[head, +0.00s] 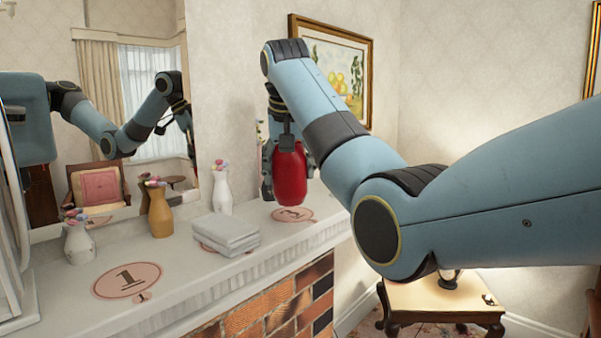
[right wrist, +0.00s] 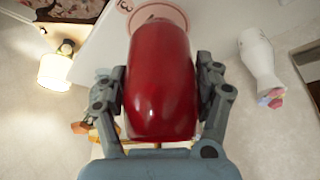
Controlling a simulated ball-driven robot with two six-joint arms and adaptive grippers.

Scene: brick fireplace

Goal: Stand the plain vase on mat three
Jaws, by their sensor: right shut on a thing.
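The plain red vase (head: 290,176) is upright in the jaws of my right gripper (head: 284,170), at the far end of the mantel shelf. It also fills the middle of the right wrist view (right wrist: 160,80), with a finger on each side. Mat three (head: 305,216), a round pink mat marked 3, lies under it and also shows at the top of the right wrist view (right wrist: 178,13). The vase's base is over the mat; I cannot tell whether it touches. My left gripper is not in view.
Folded grey cloths (head: 227,234) lie on the shelf left of mat three. Mat one (head: 127,281) is bare. White vases with flowers (head: 79,243) (head: 222,191) and an ochre one (head: 159,215) stand along the mirror (head: 125,90). A small table (head: 440,296) stands below, right.

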